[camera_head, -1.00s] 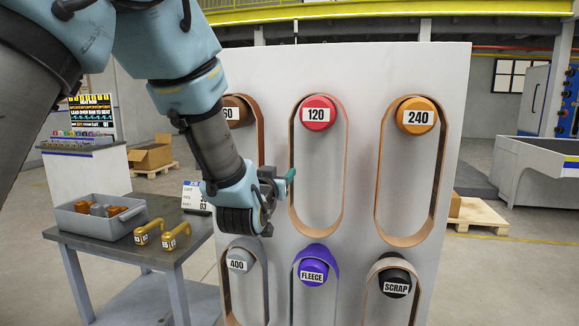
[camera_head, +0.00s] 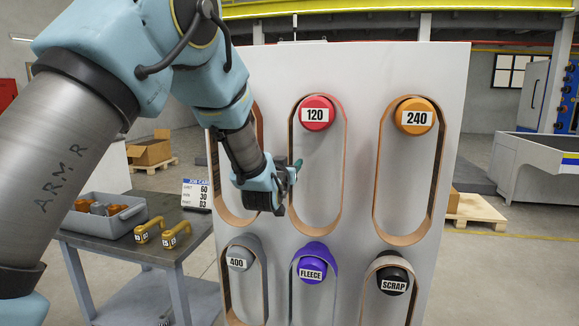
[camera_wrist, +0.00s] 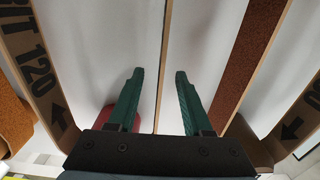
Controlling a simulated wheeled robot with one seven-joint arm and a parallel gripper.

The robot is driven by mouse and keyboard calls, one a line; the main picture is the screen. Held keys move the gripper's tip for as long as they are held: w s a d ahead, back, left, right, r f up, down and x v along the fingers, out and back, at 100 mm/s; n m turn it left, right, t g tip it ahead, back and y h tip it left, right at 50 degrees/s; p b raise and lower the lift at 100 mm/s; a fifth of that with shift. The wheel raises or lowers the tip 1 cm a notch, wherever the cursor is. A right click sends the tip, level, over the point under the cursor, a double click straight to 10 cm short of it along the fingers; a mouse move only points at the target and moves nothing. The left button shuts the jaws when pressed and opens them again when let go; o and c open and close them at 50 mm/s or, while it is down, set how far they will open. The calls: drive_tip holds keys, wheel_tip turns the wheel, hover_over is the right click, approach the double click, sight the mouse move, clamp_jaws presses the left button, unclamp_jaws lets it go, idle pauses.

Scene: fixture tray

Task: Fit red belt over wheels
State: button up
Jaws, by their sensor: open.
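The belt on the red peg (camera_head: 316,113) marked 120 is a long loop (camera_head: 343,170) hanging down the grey board. In the wrist view this belt (camera_wrist: 32,58) carries the print 120 and an arrow, and the red peg (camera_wrist: 131,117) shows partly behind a finger. My gripper (camera_head: 296,172) is at the left strand of this loop. In the wrist view its green fingers (camera_wrist: 157,74) are open, with the thin edge of the strand between them; they do not visibly grip it. No wheels can be made out.
Other belts hang from the pegs marked 240 (camera_head: 415,116), 400 (camera_head: 239,259), FLEECE (camera_head: 312,271) and SCRAP (camera_head: 392,280). My arm hides the upper left peg. A table on the left holds a grey bin (camera_head: 128,216), yellow handles (camera_head: 174,235) and a job card (camera_head: 196,194).

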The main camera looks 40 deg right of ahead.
drive_tip(key=shift+c, duration=1)
clamp_jaws()
idle(0.4)
drive_tip(key=shift+r, duration=0.3)
drive_tip(key=shift+r, duration=0.2)
drive_tip(key=shift+a, duration=0.1)
drive_tip(key=b+v, duration=0.5)
drive_tip(key=v, duration=0.8)
drive_tip(key=shift+b, duration=0.4)
idle(1.0)
drive_tip(key=shift+f, duration=0.1)
